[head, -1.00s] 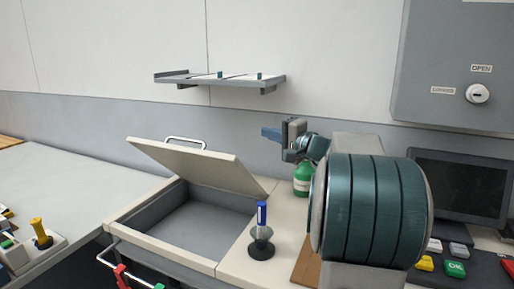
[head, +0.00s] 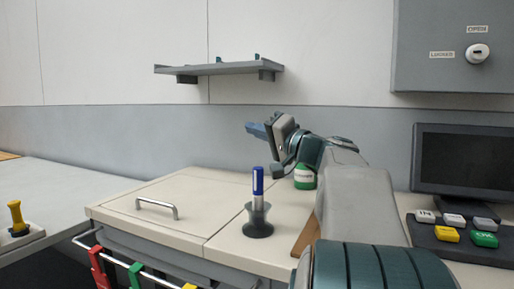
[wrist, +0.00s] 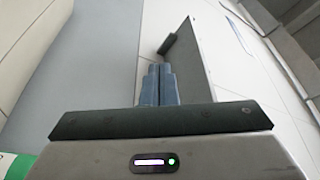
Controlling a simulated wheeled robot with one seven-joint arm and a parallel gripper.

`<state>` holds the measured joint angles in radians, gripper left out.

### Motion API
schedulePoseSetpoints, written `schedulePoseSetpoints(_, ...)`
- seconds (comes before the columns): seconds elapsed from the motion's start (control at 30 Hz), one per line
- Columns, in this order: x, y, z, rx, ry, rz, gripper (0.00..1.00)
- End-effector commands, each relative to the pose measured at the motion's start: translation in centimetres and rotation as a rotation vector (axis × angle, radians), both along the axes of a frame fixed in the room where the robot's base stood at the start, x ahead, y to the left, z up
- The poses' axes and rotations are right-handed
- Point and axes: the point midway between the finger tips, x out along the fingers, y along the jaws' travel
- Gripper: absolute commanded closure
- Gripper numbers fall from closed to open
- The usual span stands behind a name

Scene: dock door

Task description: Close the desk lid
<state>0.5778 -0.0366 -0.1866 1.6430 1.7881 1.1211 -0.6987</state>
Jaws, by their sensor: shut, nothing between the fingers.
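The desk lid (head: 178,212) is a cream panel with a metal bar handle (head: 157,208) near its front left. In the head view it lies flat, level with the desk top around it, and the compartment beneath is hidden. My gripper (head: 256,131) is raised above the back of the desk, to the right of the lid and apart from it. Its blue fingers point left. In the wrist view the fingers (wrist: 158,85) are together with nothing between them.
A dark holder (head: 258,222) with a blue marker stands right of the lid. A green bottle (head: 305,177) is behind it, below my arm. A wall shelf (head: 220,69) hangs above. Coloured tags (head: 136,275) hang from the front rail. A monitor (head: 465,160) and keypad stand at right.

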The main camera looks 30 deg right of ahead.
Motion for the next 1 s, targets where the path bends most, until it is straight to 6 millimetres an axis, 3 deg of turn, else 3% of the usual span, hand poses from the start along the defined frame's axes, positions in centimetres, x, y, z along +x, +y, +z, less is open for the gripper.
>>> schedulePoseSetpoints(0.03, -0.3, 0.3, -1.1, -0.016, -0.013, 0.001, 1.00)
schedulePoseSetpoints(0.3, -1.2, 1.6, -2.0, -0.087, -0.064, 0.001, 1.00)
schedulePoseSetpoints(1.0, -2.0, 2.7, -2.4, -0.154, -0.111, -0.001, 1.00)
